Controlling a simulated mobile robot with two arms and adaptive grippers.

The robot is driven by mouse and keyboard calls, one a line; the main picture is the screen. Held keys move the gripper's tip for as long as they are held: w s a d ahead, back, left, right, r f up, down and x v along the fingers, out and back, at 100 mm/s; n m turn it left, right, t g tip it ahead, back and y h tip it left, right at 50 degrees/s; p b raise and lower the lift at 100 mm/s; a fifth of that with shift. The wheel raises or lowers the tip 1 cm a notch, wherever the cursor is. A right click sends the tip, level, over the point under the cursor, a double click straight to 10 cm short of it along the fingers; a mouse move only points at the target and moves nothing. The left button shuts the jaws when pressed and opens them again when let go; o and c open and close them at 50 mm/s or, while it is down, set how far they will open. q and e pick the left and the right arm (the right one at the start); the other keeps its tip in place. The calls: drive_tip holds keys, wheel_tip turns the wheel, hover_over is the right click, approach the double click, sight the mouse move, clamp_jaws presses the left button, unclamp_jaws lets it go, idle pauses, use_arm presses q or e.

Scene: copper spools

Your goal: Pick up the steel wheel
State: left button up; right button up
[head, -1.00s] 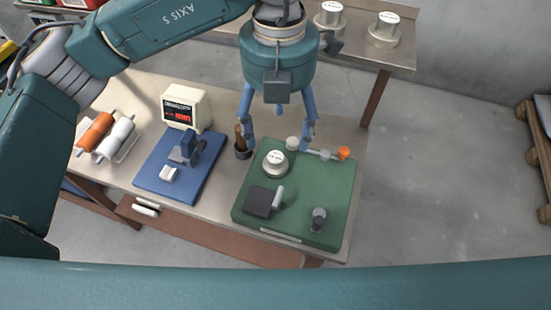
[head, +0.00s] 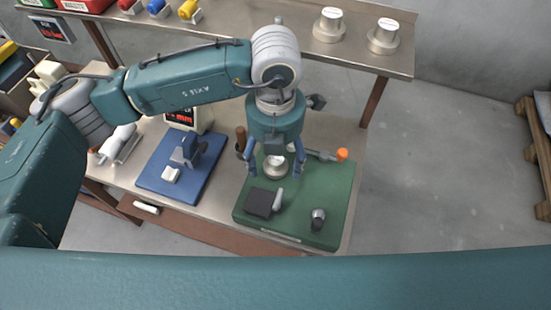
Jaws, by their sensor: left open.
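The steel wheel (head: 275,172), a squat round metal piece with a flange, sits on the green mat (head: 335,190) near its back left part. In the earlier head view its top shows a white label; now my gripper partly covers it. My left gripper (head: 276,174) is open and points down over the wheel. Its two blue fingers stand apart, one on each side of the wheel in this view. I cannot tell whether they touch it. My right gripper is not in view.
The green mat also bears a black block (head: 259,203), a small grey cylinder (head: 318,215) and an orange-ended tool (head: 341,155). A dark cup with a brown handle (head: 240,140) stands beside it. A blue mat (head: 200,182) lies left. Two similar steel pieces stand on the back shelf (head: 352,58).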

sight(276, 159)
use_arm(q)
drive_tip(key=shift+f, duration=0.25)
drive_tip(key=c, duration=1.4)
drive_tip(key=shift+r, duration=0.1)
drive_tip(key=shift+w+r+b, duration=0.1)
drive_tip(key=shift+r+b, duration=0.2)
drive_tip(key=shift+r, duration=0.25)
wheel_tip(276, 159, up, 19)
drive_tip(key=b, duration=0.3)
drive_tip(key=shift+f+b, duration=0.1)
drive_tip(key=shift+b, duration=0.2)
